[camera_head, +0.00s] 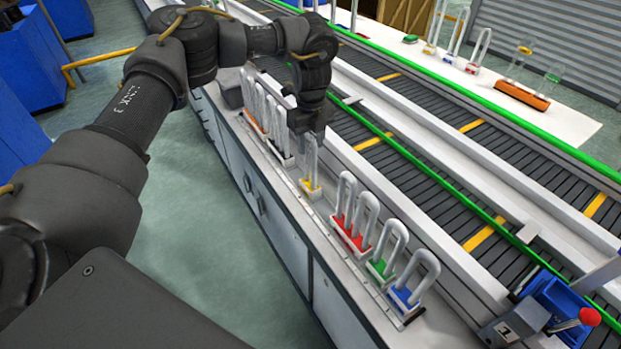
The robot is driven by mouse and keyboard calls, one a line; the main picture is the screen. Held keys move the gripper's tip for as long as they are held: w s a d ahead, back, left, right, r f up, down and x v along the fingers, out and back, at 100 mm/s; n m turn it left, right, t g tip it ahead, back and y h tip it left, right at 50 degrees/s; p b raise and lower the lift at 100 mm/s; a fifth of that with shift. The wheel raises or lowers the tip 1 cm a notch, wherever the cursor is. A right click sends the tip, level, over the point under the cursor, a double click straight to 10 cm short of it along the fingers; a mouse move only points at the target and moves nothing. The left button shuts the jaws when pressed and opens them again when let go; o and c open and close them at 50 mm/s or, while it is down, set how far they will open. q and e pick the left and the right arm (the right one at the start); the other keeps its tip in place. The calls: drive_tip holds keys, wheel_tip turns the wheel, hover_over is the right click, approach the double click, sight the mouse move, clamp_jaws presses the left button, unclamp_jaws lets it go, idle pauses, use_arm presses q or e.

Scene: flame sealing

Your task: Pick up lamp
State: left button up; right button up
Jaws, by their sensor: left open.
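Several U-shaped white glass lamps stand upright in a row on the near bench beside the conveyor. One lamp with a yellow base (311,186) stands alone, with its tube (311,157) rising toward my left gripper. My left gripper (306,137) points down, open, close to the top of this tube. I cannot tell whether the fingers are around the tube or beside it. Lamps with red bases (350,232), green bases (381,268) and blue bases (405,299) stand nearer. Lamps with orange bases (254,121) stand farther along, partly behind my arm. My right gripper is not in view.
A conveyor (430,160) with green rails runs behind the bench. A blue bin (553,300) and a red-knobbed lever (589,317) are at the lower right. More lamps and an orange holder (522,95) are on the far white table (570,122). Blue cabinets (28,65) stand at left.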

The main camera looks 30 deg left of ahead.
use_arm(q)
drive_tip(key=shift+a+f, duration=0.1)
drive_tip(key=shift+f, duration=1.25)
clamp_jaws()
